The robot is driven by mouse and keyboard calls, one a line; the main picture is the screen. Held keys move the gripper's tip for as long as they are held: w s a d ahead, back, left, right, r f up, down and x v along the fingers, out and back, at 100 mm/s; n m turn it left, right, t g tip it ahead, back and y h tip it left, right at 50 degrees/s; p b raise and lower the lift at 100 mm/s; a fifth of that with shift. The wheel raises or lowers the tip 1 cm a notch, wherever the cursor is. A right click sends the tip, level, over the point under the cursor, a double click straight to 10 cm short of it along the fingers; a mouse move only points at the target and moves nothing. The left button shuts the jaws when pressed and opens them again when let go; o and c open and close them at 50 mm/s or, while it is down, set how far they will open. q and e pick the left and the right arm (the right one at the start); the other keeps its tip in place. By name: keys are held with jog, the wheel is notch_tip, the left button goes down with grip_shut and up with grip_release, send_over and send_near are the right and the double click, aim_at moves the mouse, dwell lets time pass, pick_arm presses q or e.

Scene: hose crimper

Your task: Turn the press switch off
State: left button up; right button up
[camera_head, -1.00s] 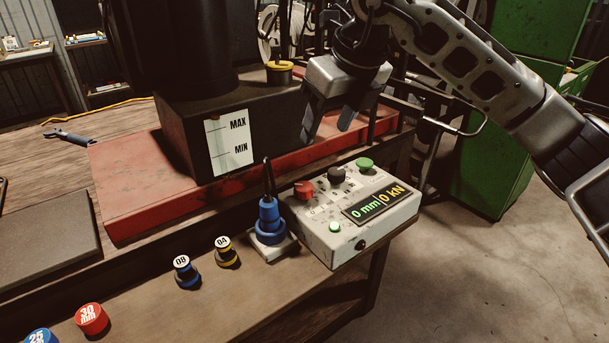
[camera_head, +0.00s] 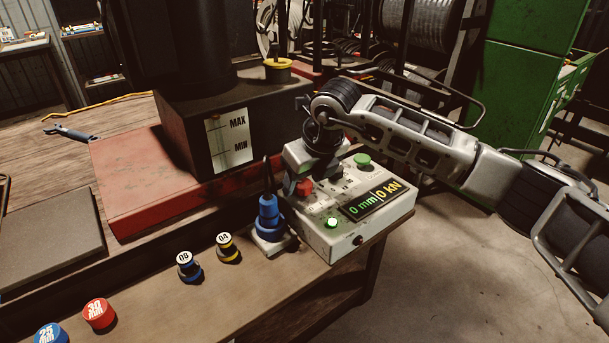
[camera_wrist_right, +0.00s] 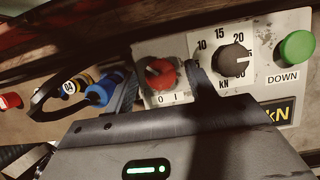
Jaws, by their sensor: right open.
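The press control box (camera_head: 325,238) stands at the bench's right front corner. Its red rotary switch (camera_head: 305,187) also shows in the right wrist view (camera_wrist_right: 161,73), with the marks 0 and I by it; I cannot tell which mark it points to. My right gripper (camera_head: 298,180) is open and low over the box, with its fingers (camera_wrist_right: 162,84) on either side of the red switch. I cannot tell whether they touch it. The display (camera_head: 372,201) reads 0 mm and 0 kN. A small green lamp (camera_head: 331,223) glows. My left gripper is not in view.
A black kN dial (camera_wrist_right: 232,59) and a green DOWN button (camera_wrist_right: 297,47) sit beside the switch. A blue fitting (camera_head: 268,218) stands close left of the box. Small labelled parts (camera_head: 187,265) lie further left. The red press base (camera_head: 140,190) is behind.

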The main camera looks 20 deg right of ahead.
jog(key=shift+f, duration=0.15)
jog(key=c, duration=1)
